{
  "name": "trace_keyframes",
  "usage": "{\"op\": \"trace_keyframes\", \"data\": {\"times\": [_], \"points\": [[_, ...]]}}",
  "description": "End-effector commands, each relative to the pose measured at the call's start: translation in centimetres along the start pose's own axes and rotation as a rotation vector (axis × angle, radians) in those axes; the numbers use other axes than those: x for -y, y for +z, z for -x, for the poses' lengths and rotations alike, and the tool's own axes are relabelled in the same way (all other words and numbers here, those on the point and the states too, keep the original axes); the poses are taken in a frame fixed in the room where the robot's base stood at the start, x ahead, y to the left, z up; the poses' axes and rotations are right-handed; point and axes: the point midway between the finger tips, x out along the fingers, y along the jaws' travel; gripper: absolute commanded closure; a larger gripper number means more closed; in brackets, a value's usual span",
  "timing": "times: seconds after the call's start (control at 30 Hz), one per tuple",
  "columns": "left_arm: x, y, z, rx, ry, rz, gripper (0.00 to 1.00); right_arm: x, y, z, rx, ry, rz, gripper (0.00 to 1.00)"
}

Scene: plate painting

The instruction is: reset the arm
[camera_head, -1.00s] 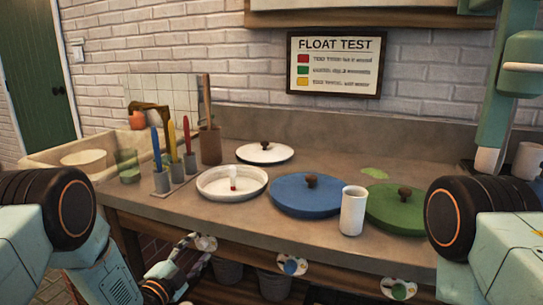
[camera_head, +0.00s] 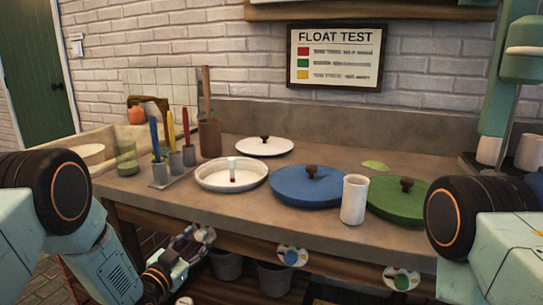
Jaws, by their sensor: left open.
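My left arm comes in from the left and bends down in front of the bench.
A white cup (camera_head: 354,200) stands between the blue and green lids. Blue, yellow and red tools stand in grey holders (camera_head: 175,165) at the left, by a glass (camera_head: 126,158). Buckets (camera_head: 272,278) stand under the bench. A FLOAT TEST sign (camera_head: 335,56) hangs on the wall.

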Motion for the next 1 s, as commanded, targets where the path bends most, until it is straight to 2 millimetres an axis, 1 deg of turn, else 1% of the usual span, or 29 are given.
{"op": "trace_keyframes", "data": {"times": [0.33,0.4,0.5,0.7,0.8,1.0], "points": [[0.0,0.1,0.0,-0.001,0.0,0.284,0.5,0.0,0.0,-1.3,0.0,0.0,0.0,0.22],[0.1,-0.1,1.6,0.004,-0.003,0.28,0.5,0.0,0.0,-0.4,0.001,0.0,0.0,0.22],[0.1,-0.1,3.3,0.004,-0.003,0.278,0.5,0.0,0.0,0.3,-0.001,0.0,0.0,0.22],[0.1,-0.1,6.0,0.002,-0.002,0.275,0.5,0.0,0.0,1.1,0.0,0.0,0.0,0.22],[0.1,-0.1,6.9,0.001,-0.001,0.273,0.5,0.0,0.0,1.3,0.0,0.0,0.0,0.22],[0.0,0.0,7.6,-0.001,0.0,0.273,0.5,0.0,0.0,1.4,0.0,0.0,0.0,0.22]]}}
